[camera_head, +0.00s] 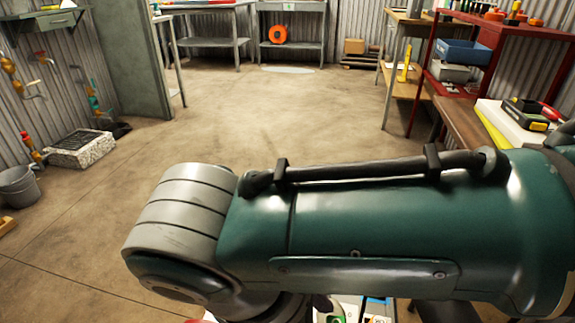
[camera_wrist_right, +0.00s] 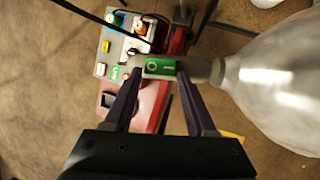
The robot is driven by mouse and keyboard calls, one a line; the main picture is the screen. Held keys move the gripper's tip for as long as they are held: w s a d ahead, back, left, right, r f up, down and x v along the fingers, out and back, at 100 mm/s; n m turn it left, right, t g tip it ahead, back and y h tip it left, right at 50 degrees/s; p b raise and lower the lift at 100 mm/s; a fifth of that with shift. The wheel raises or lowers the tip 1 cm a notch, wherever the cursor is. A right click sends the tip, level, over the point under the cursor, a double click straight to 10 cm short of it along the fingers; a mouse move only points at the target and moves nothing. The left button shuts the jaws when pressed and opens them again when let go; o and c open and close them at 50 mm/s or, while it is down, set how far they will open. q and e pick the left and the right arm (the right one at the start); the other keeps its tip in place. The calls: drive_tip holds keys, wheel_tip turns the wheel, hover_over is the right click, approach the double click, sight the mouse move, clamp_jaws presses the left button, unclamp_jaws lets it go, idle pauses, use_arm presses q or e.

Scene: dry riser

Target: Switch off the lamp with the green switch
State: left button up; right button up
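In the right wrist view, a green switch (camera_wrist_right: 160,67) sits on a grey holder, beside the neck of a large pale, rounded lamp (camera_wrist_right: 280,80). My right gripper (camera_wrist_right: 159,76) is open, with its two dark purple fingers apart and the green switch between or just beyond their tips. I cannot tell whether the fingertips touch it. I cannot tell whether the lamp is lit. In the head view my right arm fills the foreground and hides its gripper and most of what lies below. My left gripper is not in view.
In the right wrist view, a red box (camera_wrist_right: 151,108) and a panel with coloured parts (camera_wrist_right: 108,62) lie behind the fingers, with a black cable (camera_wrist_right: 85,14) crossing. In the head view a red shelf (camera_head: 480,85) stands right, a bucket (camera_head: 18,186) left. The middle floor is clear.

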clamp_jaws()
drive_tip(key=shift+w+f+g+b, duration=0.15)
drive_tip(key=shift+w+g+b, duration=0.15)
drive_tip(key=shift+g+b, duration=0.45)
drive_tip(key=shift+w+n+g+b, duration=0.1)
drive_tip(key=shift+n+g+b, duration=0.25)
drive_tip(key=shift+g, duration=0.2)
drive_tip(key=shift+r, duration=0.2)
drive_tip(key=shift+o, duration=2.2)
unclamp_jaws()
drive_tip(key=p+v, duration=0.2)
drive_tip(key=v, duration=0.8)
drive_tip(key=shift+d, duration=0.2)
